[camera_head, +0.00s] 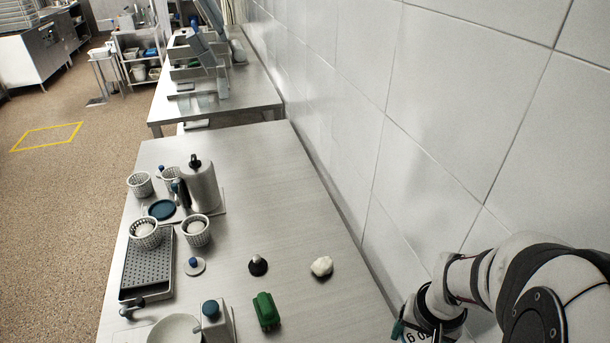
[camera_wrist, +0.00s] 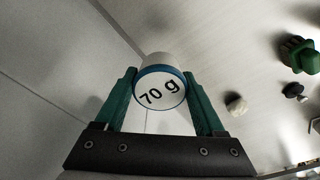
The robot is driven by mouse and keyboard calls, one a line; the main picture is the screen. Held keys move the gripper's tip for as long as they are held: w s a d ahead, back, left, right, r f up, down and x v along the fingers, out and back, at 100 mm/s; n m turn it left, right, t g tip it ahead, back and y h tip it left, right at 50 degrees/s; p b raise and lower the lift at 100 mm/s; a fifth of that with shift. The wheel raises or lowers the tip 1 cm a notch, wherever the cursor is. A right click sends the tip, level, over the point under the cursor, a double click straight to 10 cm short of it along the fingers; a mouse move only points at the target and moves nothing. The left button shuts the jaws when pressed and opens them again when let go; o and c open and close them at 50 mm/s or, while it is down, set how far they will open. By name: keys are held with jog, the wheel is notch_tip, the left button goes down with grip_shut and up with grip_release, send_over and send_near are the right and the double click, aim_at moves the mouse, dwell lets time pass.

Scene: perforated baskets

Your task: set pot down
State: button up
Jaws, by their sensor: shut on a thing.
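The pot (camera_wrist: 158,88) is a small white cylinder with a blue rim and a face marked "70 g". In the wrist view my gripper (camera_wrist: 160,82) is shut on it, with one green finger on each side. In the head view the pot (camera_head: 419,336) shows only in part at the bottom edge, with its marking cut off. My gripper (camera_head: 415,326) is beside the tiled wall, right of the steel table (camera_head: 300,225). The pot appears held clear of the tabletop; its height cannot be told.
A white lump (camera_head: 321,266), a black-based knob (camera_head: 258,265) and a green block (camera_head: 266,311) are nearest on the table. Perforated baskets (camera_head: 146,234), a metal jug (camera_head: 201,187) and a dark perforated tray (camera_head: 147,265) stand left. The table's far right is bare.

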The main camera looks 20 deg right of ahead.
jog(key=w+a+r+n+y, duration=0.1)
jog(key=w+a+r+n, duration=0.7)
jog(key=w+a+r, duration=0.7)
jog(key=shift+a+r, duration=0.65)
jog(key=shift+a, duration=0.45)
jog(key=shift+w+f, duration=0.1)
jog(key=shift+w, duration=0.05)
jog(key=n+y, duration=0.1)
jog(key=n, duration=0.8)
send_over(250, 292)
jog(key=f, duration=2.3)
jog(key=shift+s+d+f, duration=0.2)
jog(key=shift+s+d, duration=0.05)
jog(key=shift+d, duration=0.15)
jog(key=shift+a+f, duration=0.2)
jog(key=shift+f, duration=1.9)
jog(key=shift+f, duration=0.1)
